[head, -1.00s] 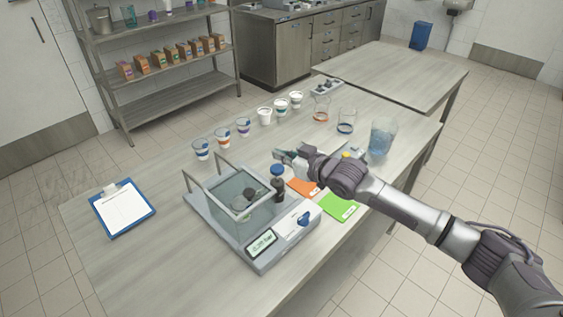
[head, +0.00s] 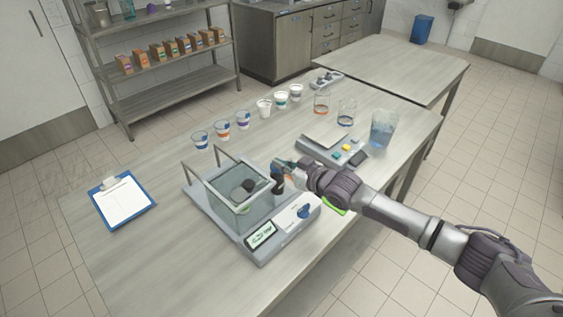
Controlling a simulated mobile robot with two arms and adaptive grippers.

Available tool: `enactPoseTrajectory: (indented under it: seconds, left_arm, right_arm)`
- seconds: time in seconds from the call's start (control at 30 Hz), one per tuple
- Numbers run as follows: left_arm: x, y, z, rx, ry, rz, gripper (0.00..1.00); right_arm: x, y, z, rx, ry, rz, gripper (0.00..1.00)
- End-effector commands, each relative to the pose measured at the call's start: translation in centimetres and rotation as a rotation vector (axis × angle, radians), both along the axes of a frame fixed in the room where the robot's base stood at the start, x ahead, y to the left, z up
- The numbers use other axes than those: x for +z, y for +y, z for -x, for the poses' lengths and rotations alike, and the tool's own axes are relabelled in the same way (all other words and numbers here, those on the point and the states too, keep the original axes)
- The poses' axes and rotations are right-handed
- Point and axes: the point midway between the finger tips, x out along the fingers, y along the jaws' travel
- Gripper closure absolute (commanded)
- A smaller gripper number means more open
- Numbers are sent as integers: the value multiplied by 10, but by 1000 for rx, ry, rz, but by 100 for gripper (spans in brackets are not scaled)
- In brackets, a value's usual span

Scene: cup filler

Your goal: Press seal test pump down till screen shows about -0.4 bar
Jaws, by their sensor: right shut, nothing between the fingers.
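The seal tester (head: 222,219) stands on the table at centre, with a clear water chamber (head: 232,203) under a metal frame. The screen (head: 261,235) on the tester's front shows dark marks on a pale field, too small to read. My right gripper (head: 280,164) is shut and empty, with its tips at the pump's top and partly covering it. I cannot tell whether they touch. My left gripper is not in view.
A scale (head: 334,147) and a glass jug (head: 383,129) stand behind my right arm. Several cups (head: 222,131) line the table's back. A blue clipboard (head: 122,203) lies at the left. My arm mostly covers a green card (head: 336,210). The table's front left is clear.

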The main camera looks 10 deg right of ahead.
Motion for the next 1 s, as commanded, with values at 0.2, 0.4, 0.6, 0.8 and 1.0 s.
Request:
enactPoseTrajectory:
  seconds: [0.2, 0.4, 0.6, 0.8, 1.0]
  left_arm:
    - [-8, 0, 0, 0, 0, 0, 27]
    - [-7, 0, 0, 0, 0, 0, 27]
    - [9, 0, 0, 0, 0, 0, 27]
    - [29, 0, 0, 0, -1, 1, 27]
    - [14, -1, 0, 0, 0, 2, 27]
  right_arm:
    - [-14, 0, 1, 0, 8, 4, 100]
    - [-15, 0, 2, -1, 11, 5, 100]
    - [4, 2, 1, 0, 8, 4, 100]
    - [31, 1, 5, -4, 6, 3, 100]
    - [39, -22, 41, -3, 2, 3, 100]
